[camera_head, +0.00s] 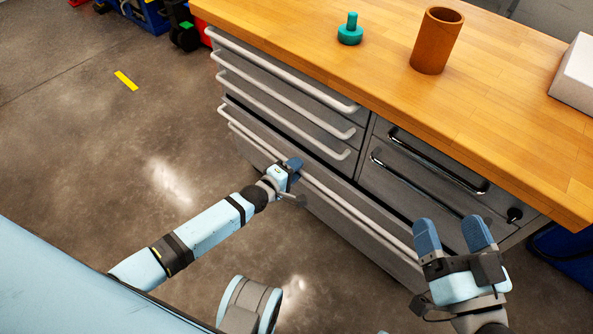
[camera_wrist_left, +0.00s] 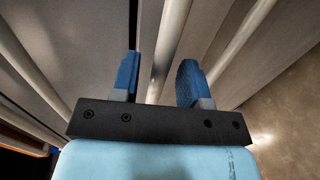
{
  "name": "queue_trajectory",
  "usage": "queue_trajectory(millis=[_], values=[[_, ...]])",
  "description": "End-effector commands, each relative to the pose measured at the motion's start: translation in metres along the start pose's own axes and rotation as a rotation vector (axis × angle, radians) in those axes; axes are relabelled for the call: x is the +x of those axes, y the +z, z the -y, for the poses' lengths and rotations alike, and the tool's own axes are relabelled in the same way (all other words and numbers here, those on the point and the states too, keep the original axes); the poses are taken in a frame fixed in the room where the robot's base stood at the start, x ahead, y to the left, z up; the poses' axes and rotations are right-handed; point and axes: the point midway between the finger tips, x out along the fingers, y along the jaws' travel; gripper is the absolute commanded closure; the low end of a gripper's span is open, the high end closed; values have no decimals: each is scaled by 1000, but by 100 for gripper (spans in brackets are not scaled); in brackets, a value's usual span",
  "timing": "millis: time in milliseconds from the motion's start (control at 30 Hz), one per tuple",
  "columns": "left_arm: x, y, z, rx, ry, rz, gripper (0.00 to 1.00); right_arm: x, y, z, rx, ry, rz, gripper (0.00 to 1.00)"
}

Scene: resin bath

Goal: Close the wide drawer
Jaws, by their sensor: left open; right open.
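The wide drawer (camera_head: 355,228) is the long grey front low on the cabinet, with a long pale bar handle. A dark gap shows along its top edge, so it appears to stand slightly out. My left gripper (camera_head: 295,165) is at its handle, left of the drawer's middle. In the left wrist view the left gripper (camera_wrist_left: 158,80) is open, and a pale bar handle (camera_wrist_left: 168,45) runs between its fingers in the picture. I cannot tell whether they touch it. My right gripper (camera_head: 455,235) is open and empty in front of the cabinet's right side.
Narrower drawers with pale handles (camera_head: 285,70) lie above on the left, and drawers with dark handles (camera_head: 430,163) on the right. On the wooden top (camera_head: 500,110) stand a teal knobbed piece (camera_head: 350,33), a brown cylinder (camera_head: 436,45) and a white box (camera_head: 575,75).

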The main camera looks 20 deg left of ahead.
Motion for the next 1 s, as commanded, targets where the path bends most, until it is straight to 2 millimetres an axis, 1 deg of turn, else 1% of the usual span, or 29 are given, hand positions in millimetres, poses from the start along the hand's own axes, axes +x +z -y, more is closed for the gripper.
queue_trajectory(millis=[100, 400, 567, 600, 800, 867, 1000], values=[[8, 0, 0, 0, 1, 1, 59, 0, 4, -1, 0, 0, 13, 16], [9, 0, 0, 0, -1, 1, 59, 0, 5, -1, 0, 0, 19, 16], [9, 0, 0, 0, -1, 1, 96, 0, 5, -1, 0, 0, 18, 16], [9, 0, 0, 0, -1, 1, 100, 0, 5, -1, 0, 0, 18, 16], [11, 0, -1, 0, 0, 0, 100, 0, 5, -1, 0, 0, 18, 16], [17, 0, -2, 0, 0, 0, 100, 0, 6, -2, 0, 0, 19, 16], [35, 0, -6, 1, 0, 0, 100, 0, 10, -2, 1, 0, 29, 16]])
